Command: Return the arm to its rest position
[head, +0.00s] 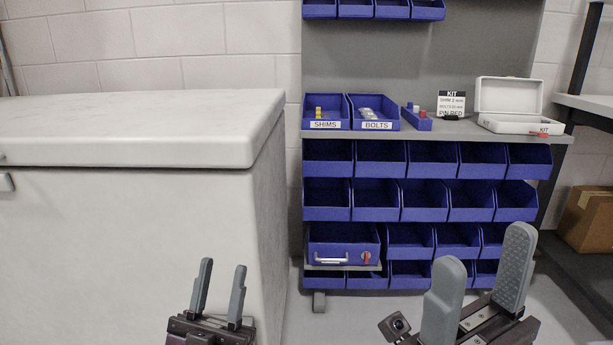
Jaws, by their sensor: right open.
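My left gripper (221,295) is at the bottom, left of centre, in front of the white chest. Its two grey fingers stand apart with nothing between them, so it is open and empty. My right gripper (480,288) is at the bottom right, larger in view, in front of the lower blue bins. Its fingers are wide apart and nothing is between them. Both grippers point upward in the picture. The arm links behind them are mostly outside the view.
A white chest (130,230) fills the left side. The bin rack has a grey shelf (455,131) carrying a shims bin (325,125), a bolts bin (377,125), a kit card (451,104) and an open white kit box (508,97). A cardboard box (588,218) sits at right.

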